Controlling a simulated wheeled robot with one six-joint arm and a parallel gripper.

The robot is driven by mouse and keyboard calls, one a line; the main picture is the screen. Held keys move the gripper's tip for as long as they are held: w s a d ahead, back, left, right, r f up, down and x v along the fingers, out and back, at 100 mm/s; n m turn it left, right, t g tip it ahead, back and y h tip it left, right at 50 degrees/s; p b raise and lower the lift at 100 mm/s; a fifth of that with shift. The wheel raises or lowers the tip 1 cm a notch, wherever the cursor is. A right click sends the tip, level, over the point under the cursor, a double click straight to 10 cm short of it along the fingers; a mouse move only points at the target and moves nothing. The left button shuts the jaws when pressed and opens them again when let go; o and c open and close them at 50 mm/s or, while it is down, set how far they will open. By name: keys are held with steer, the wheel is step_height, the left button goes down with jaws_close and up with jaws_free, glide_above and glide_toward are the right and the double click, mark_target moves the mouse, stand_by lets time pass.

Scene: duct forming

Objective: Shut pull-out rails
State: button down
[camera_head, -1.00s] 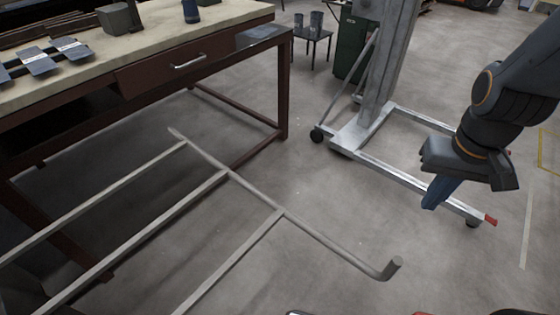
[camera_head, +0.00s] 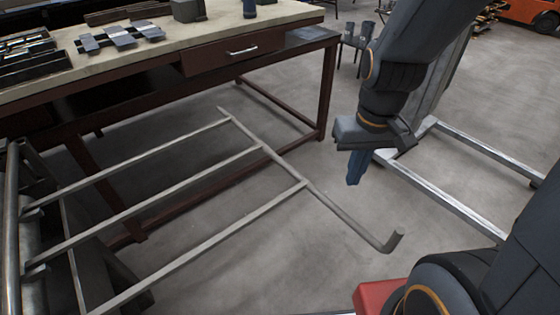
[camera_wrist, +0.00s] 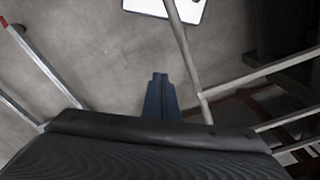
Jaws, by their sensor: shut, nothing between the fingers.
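The pull-out rails (camera_head: 190,177) are three long grey bars that run out from a metal frame at the left edge of the head view. A crossbar (camera_head: 330,203) joins their outer ends and finishes in an upturned end at the right. They stand extended above the floor. My gripper (camera_head: 355,181) points down with its blue fingers shut and empty. In the head view it appears above and right of the crossbar, apart from it. In the wrist view the shut fingers (camera_wrist: 160,78) are left of a grey bar (camera_wrist: 187,55).
A workbench (camera_head: 250,75) with a drawer and tools on top stands behind the rails. A metal stand with long floor legs (camera_head: 470,205) is at the right. Open concrete floor (camera_head: 260,265) lies in front of the crossbar.

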steer(key=w+a+r+n+y, duration=0.1)
steer(key=w+r+n+y, duration=0.25)
steer(key=w, duration=0.25)
steer(key=w+r+n+y, duration=0.2)
steer(key=w+n+y, duration=0.15)
steer(key=w, duration=0.25)
steer(key=s+p+x, duration=0.1)
steer(key=p+x, duration=0.1)
steer(key=x, duration=0.4)
steer(key=s+a+r+p+x, duration=0.1)
steer(key=p+x, duration=0.1)
steer(key=x, duration=0.4)
steer(key=shift+s+a+f+n, duration=0.25)
steer(key=shift+a+n, duration=0.05)
steer(key=shift+a, duration=0.1)
